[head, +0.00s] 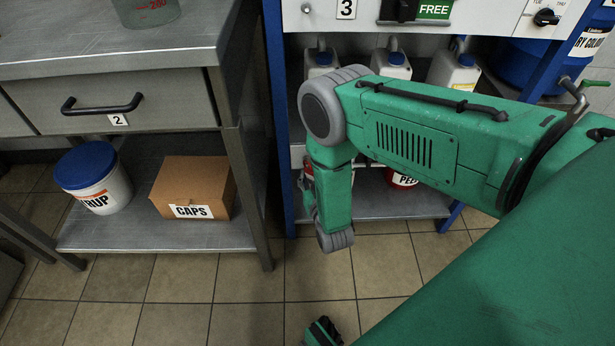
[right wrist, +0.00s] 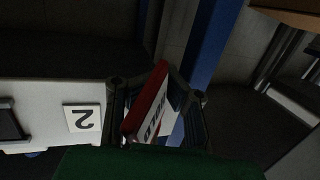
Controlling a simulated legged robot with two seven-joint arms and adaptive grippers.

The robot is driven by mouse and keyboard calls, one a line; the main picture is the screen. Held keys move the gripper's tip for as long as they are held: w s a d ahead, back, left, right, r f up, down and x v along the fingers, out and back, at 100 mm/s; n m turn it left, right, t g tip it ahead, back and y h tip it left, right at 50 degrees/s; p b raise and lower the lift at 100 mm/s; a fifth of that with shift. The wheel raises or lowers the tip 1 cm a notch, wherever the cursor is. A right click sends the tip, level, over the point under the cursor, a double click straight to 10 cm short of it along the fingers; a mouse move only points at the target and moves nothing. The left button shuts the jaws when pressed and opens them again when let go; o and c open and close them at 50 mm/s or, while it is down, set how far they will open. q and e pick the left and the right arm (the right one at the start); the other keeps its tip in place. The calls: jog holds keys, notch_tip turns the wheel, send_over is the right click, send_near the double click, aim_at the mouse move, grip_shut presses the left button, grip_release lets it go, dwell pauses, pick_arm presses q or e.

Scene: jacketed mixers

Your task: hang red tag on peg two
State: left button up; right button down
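My right gripper (right wrist: 158,90) has its dark fingers on both sides of a red tag (right wrist: 143,116) in the right wrist view. The tag has a red edge and a white label with dark letters, and it stands tilted between the fingers. I cannot make out peg two. My left gripper is not in view.
A blue-framed rack (head: 280,120) holds white jugs (head: 392,62) behind my right arm. At left, a steel bench (head: 120,40) has a syrup bucket (head: 95,178) and a caps box (head: 193,187) on its lower shelf. Tiled floor (head: 180,278) is clear in front.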

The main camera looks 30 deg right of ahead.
jog(key=shift+a, duration=0.15)
jog(key=c, duration=1.5)
grip_release()
jog(key=shift+s+r, duration=0.1)
jog(key=shift+c, duration=0.2)
jog(key=shift+s+a, duration=0.1)
jog(key=shift+s, duration=0.45)
jog(key=v, duration=1.1)
jog(key=shift+a, duration=0.1)
